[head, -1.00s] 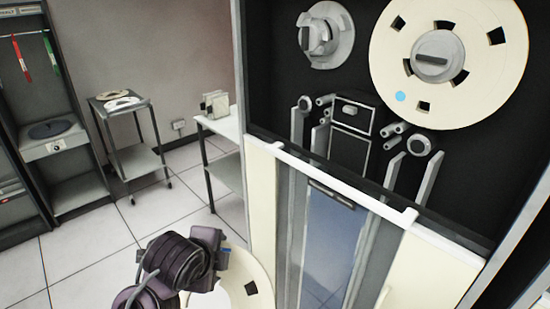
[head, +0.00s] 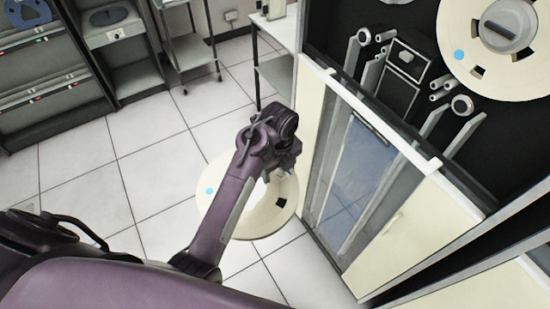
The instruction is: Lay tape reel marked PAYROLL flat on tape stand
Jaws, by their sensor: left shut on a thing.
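My left gripper (head: 283,172) is shut on a cream tape reel (head: 250,225). It holds the reel above the tiled floor, left of the tape drive cabinet. The reel has a blue dot and dark square holes; my gripper and wrist hide part of it. No PAYROLL marking can be read. A similar reel (head: 510,60) is mounted upright on the drive at the upper right. A metal trolley with shelves (head: 192,58) stands at the top and is partly cut off; I cannot tell whether it is the tape stand. My right gripper is not in view.
The tape drive cabinet (head: 420,240) fills the right side. A white table (head: 262,28) stands beyond it, its top partly cut off. Dark shelving (head: 50,75) and a unit with a round disc (head: 112,35) line the upper left. The tiled floor (head: 155,165) between is clear.

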